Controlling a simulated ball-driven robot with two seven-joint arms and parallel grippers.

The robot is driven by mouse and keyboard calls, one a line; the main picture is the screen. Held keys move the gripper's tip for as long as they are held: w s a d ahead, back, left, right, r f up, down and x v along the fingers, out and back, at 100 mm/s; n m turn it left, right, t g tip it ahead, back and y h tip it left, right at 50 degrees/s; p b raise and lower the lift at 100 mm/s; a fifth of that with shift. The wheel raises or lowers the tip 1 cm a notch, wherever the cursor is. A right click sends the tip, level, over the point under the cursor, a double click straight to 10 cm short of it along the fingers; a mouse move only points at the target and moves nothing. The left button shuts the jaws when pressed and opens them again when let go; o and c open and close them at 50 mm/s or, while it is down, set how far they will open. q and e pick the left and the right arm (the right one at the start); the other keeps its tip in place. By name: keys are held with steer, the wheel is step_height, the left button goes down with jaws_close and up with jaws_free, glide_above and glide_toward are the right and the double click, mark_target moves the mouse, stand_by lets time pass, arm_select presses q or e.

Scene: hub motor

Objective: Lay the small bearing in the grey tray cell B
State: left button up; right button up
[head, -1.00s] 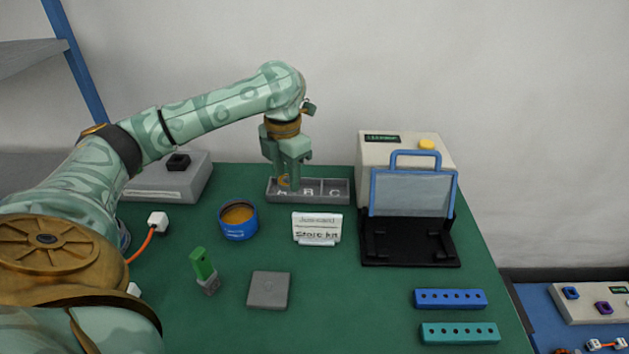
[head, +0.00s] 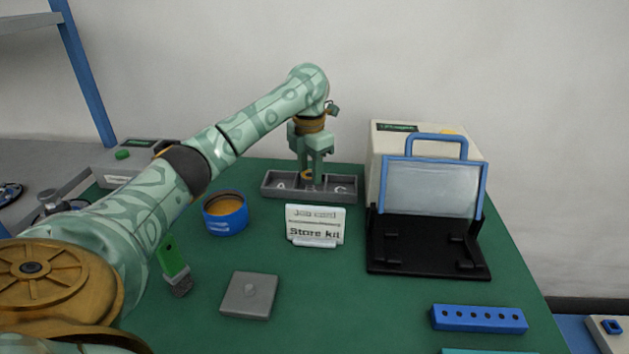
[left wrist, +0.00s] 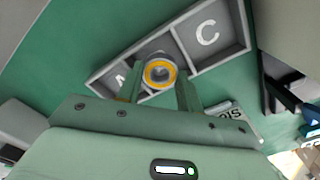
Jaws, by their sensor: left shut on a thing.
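The grey tray (head: 336,197) stands at the back of the green table, with three cells in a row. A and C show in the head view; the middle cell's letter is hidden by my fingers. My left gripper (head: 312,184) points down over the middle cell. It is shut on the small bearing (left wrist: 159,72), a steel ring with an orange band, seen between the fingertips (left wrist: 160,92) in the left wrist view. Part of its orange shows in the head view (head: 307,175). Whether it touches the cell floor I cannot tell. My right gripper is out of view.
A white "Store kit" card (head: 315,226) stands just in front of the tray. A blue round container (head: 225,214) is at left, and a black fixture with a blue-framed clear guard (head: 432,190) at right. A grey square plate (head: 248,295) lies nearer.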

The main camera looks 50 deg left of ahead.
arm_select(q)
step_height(320, 180, down, 3)
steer(key=shift+w+r+b, duration=0.1)
steer(key=shift+w+b, duration=0.05)
steer(key=shift+b, duration=0.4)
steer(key=shift+r, duration=0.3)
steer(key=shift+f, duration=0.15)
steer(key=o, duration=0.8)
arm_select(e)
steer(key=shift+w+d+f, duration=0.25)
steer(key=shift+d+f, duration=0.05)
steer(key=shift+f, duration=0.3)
arm_select(q)
step_height(320, 180, up, 12)
steer(key=p, duration=0.8)
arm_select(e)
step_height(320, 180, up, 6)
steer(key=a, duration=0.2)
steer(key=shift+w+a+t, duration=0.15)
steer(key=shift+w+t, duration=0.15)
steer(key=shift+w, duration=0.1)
